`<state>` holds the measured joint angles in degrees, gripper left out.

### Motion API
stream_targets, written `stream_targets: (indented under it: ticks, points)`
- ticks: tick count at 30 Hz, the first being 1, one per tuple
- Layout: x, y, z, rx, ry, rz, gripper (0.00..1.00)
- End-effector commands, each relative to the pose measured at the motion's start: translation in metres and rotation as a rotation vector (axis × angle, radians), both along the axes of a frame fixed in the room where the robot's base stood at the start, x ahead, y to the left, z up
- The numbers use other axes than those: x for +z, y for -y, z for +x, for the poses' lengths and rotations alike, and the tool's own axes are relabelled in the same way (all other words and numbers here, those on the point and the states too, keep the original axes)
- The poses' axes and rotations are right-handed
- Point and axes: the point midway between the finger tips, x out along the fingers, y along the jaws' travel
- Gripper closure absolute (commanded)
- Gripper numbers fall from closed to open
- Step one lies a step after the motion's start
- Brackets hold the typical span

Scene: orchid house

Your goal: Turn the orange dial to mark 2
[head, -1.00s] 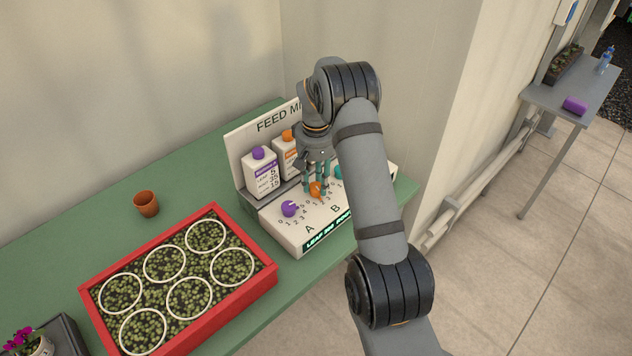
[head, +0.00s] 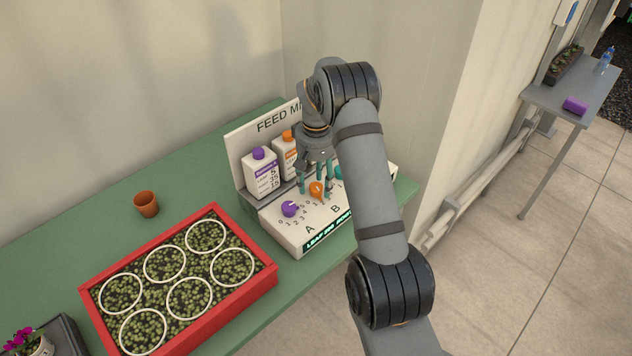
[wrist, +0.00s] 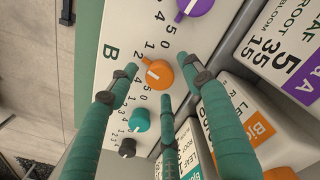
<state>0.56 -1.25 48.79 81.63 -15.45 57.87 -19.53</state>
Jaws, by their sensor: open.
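The pointer lies near the printed 2, but I cannot read the exact mark. My gripper (head: 316,180) has its teal fingers spread just above the dial. In the wrist view the fingertips of my gripper (wrist: 160,76) stand around the dial, apart from it.
A purple dial (head: 289,208) and a teal dial (wrist: 139,120) flank it, with a small dark knob (wrist: 127,147) beyond. A purple-capped bottle (head: 261,174) and an orange-capped bottle (head: 285,157) stand close behind. A red tray (head: 197,325) and a terracotta pot (head: 146,204) are left.

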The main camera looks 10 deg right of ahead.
Motion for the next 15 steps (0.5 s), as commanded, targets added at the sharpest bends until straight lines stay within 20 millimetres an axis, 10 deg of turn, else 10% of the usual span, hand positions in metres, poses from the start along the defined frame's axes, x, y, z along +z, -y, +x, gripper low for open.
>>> stream_targets:
  ticks: [8,15]
  points:
    - [0.012,0.0,0.001,0.001,0.003,-0.001,0.51]
    - [0.06,0.0,0.001,0.0,0.006,0.0,0.51]
